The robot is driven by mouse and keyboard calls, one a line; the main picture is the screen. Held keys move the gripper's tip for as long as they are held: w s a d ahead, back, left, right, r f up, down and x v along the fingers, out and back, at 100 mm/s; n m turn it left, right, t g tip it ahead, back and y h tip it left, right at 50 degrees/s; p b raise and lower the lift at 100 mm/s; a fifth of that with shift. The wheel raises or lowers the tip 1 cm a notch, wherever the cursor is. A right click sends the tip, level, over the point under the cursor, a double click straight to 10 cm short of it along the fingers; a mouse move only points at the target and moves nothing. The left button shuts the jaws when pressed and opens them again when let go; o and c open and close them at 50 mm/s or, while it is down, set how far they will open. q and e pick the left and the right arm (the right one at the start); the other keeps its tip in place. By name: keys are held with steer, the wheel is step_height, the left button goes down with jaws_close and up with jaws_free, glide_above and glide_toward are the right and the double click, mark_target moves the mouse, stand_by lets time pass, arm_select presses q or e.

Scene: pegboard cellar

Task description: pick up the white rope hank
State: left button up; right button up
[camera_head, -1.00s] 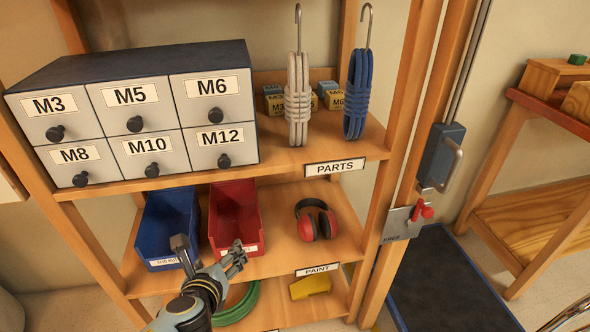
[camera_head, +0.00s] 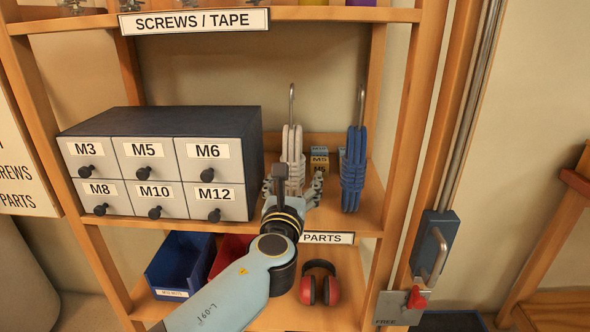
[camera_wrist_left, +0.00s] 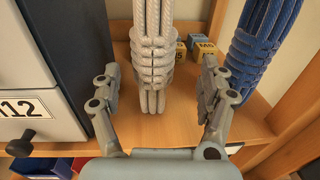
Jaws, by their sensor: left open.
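The white rope hank (camera_head: 292,150) hangs from a metal hook above the PARTS shelf, just right of the drawer cabinet. My left gripper (camera_head: 292,185) is open in front of its lower part, which it partly hides in the head view. In the left wrist view the hank (camera_wrist_left: 152,60) hangs upright, centred between the two spread fingers of the left gripper (camera_wrist_left: 160,95). Clear gaps show on both sides, so neither finger appears to touch it. How deep the hank sits between the fingers is hard to tell. My right gripper is not in view.
A blue rope hank (camera_head: 355,170) hangs close on the right. The dark drawer cabinet (camera_head: 185,120) stands close on the left. Small boxes (camera_head: 319,158) sit behind. Below are a blue bin (camera_head: 180,265), a red bin (camera_head: 228,252) and red ear muffs (camera_head: 320,285).

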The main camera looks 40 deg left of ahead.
mark_target(293, 171)
arm_select(q)
steer(key=x, duration=0.5)
steer(key=shift+w+a+f, duration=0.15)
steer(key=shift+a, duration=0.35)
steer(key=c, duration=1.5)
